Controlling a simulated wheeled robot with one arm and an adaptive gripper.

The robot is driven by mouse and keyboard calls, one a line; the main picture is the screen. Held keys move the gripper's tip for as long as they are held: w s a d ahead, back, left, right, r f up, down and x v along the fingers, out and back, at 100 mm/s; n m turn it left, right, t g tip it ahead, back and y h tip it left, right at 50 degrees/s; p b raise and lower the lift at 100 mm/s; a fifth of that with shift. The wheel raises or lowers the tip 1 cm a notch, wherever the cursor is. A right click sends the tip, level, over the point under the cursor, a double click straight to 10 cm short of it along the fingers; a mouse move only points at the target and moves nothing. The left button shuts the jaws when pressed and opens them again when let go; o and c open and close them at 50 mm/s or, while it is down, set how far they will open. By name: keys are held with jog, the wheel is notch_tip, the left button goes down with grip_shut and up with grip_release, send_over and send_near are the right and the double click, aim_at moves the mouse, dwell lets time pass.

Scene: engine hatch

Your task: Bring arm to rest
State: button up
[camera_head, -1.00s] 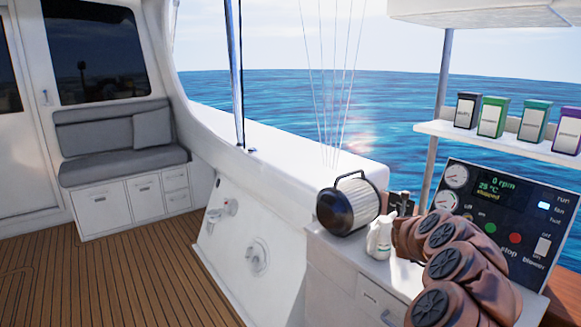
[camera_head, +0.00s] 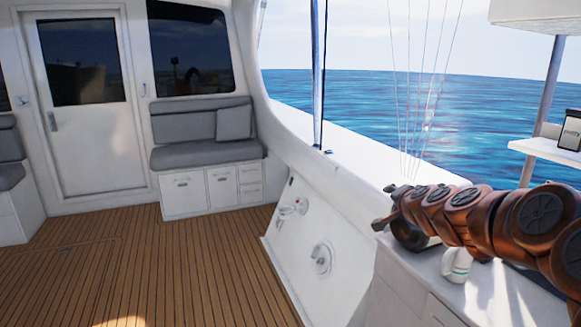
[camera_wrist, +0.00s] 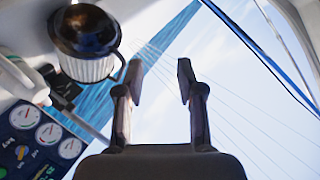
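My gripper (camera_head: 384,207) is at the left end of my brown arm, which stretches in from the right above the white counter (camera_head: 405,285). The wrist view shows its two dark fingers (camera_wrist: 160,80) spread apart with only sky and rigging lines between them. It is open and empty. In the head view my arm hides most of a dark canister (camera_head: 409,236) on the counter. In the wrist view that canister, with a black end and white ribbed side (camera_wrist: 90,68), is left of the fingers and apart from them.
A white bottle (camera_head: 456,265) stands on the counter below my arm. A white shelf (camera_head: 545,149) with a dark box (camera_head: 570,130) is at the right. Gauges (camera_wrist: 48,135) show in the wrist view. The wooden deck (camera_head: 190,270) at left is clear, before a grey bench (camera_head: 205,130).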

jog(key=s+a+f+n+g+y, duration=0.2)
jog(key=s+a+f+n+g, duration=0.15)
jog(key=s+a, duration=0.55)
jog(key=s+a+f+n+g+y, duration=0.25)
jog(key=s+a+n, duration=0.25)
jog(key=s+a, duration=0.35)
jog(key=s+d+f+g+h, duration=0.1)
jog(key=s+d+f+g, duration=0.1)
jog(key=s, duration=0.9)
jog(key=s+d+f+n+g+h+p, duration=0.1)
jog(key=s+d+f+g, duration=0.1)
jog(key=s, duration=1)
jog(key=s+d+f+n+g+h+p, duration=0.1)
jog(key=s+d+f+g+h, duration=0.1)
jog(key=s+g, duration=0.4)
jog(key=s+d+f, duration=0.1)
jog(key=s+f, duration=0.1)
jog(key=s, duration=0.3)
jog(key=shift+s, duration=0.35)
jog(key=shift+d, duration=0.1)
